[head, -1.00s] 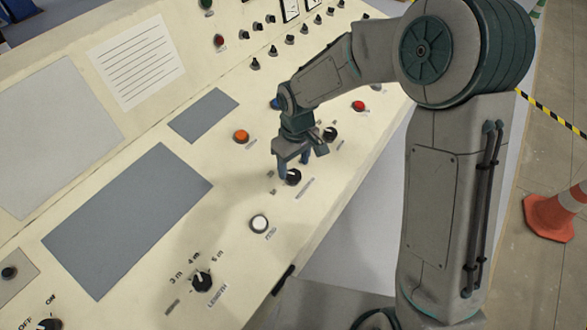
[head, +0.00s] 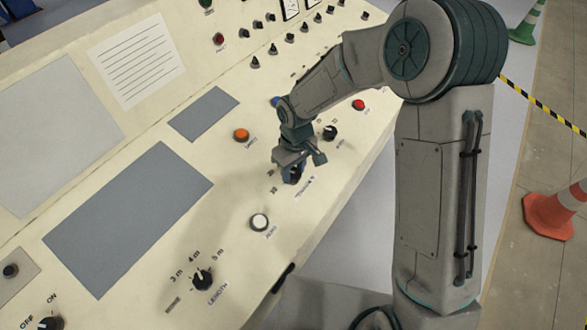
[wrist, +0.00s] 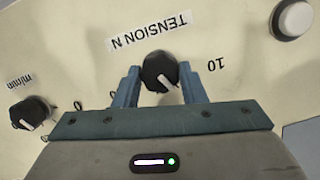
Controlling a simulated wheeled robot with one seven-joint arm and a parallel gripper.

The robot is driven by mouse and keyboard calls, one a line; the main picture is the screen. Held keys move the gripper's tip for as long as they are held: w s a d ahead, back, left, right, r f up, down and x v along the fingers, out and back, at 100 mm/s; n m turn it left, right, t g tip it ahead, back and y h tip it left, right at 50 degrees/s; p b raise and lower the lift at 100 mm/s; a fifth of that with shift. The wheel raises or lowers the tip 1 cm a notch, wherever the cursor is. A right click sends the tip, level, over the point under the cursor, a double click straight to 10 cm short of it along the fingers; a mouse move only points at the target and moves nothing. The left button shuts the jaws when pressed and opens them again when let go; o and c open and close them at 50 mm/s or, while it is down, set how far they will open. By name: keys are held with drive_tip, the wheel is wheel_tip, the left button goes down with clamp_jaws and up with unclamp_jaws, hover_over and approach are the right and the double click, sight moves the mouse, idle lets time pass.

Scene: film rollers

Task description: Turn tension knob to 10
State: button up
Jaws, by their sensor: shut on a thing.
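The tension knob (wrist: 160,70) is round and black, beside an upside-down "TENSION N" label (wrist: 150,30) in the wrist view. Its white pointer mark slants to the lower right there. The "10" mark (wrist: 215,65) lies right of the knob, so the pointer is angled below it. My gripper (wrist: 160,69) is shut on the knob, with one blue finger on each side. The left finger partly hides another scale mark. In the head view my gripper (head: 291,172) is down at the panel and mostly covers the knob.
A white button (head: 260,222), an orange button (head: 241,135), another black knob (head: 330,132) and a red button (head: 358,104) surround the gripper on the cream panel. The length knob (head: 202,280) is nearer. A traffic cone (head: 556,212) stands on the floor at right.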

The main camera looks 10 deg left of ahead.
drive_tip(key=n+t+b, duration=0.1)
drive_tip(key=n+b, duration=0.1)
drive_tip(key=n, duration=0.2)
drive_tip(key=shift+s+a+n, duration=0.1)
drive_tip(key=shift+n, duration=0.3)
drive_tip(key=n+t+b, duration=0.1)
drive_tip(key=n, duration=0.3)
drive_tip(key=shift+s+n, duration=0.1)
drive_tip(key=shift+n, duration=0.2)
drive_tip(key=shift+r, duration=0.1)
idle(0.3)
drive_tip(key=o, duration=1)
wheel_tip(320, 180, up, 14)
drive_tip(key=s, duration=0.2)
drive_tip(key=shift+f, duration=0.2)
